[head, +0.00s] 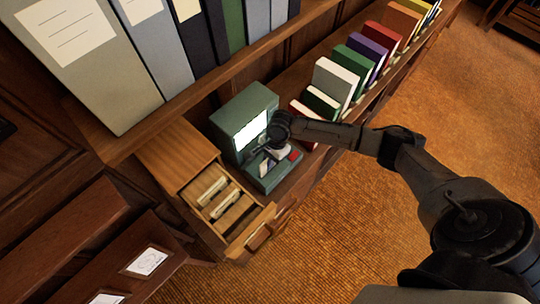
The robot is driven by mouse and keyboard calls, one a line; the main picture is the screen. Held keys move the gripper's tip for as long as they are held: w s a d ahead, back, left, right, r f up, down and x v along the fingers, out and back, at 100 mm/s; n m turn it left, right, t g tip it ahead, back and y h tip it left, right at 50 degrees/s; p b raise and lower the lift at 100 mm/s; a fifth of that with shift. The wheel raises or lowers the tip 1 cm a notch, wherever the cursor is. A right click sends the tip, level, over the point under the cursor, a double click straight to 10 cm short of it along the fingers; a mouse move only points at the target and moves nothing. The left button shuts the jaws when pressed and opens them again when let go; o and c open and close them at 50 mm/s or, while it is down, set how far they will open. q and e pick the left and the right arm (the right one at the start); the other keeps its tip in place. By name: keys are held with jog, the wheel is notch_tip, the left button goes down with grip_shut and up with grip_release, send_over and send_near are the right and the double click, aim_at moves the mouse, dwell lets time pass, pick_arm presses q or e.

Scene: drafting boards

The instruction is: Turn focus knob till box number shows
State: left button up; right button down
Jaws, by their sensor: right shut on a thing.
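A green box-shaped reader (243,112) stands on the lower wooden shelf, with a bright white screen (253,130) on its front. Its low base (268,180) juts forward and carries a small red part (294,156). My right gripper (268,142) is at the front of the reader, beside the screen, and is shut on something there. The wrist hides the fingertips and what they hold, most likely the focus knob. No number can be read on the screen from here. My left gripper is not in view.
An open wooden drawer (262,222) with several small boxes (212,190) juts out left of the reader. Coloured books (335,80) line the shelf to the right. Large binders (85,50) stand on the shelf above. The carpet (330,220) in front is clear.

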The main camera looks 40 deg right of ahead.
jog(key=shift+f, duration=0.35)
jog(key=shift+f, duration=0.45)
dwell(0.4)
jog(key=shift+f, duration=0.35)
jog(key=c, duration=1.2)
grip_release()
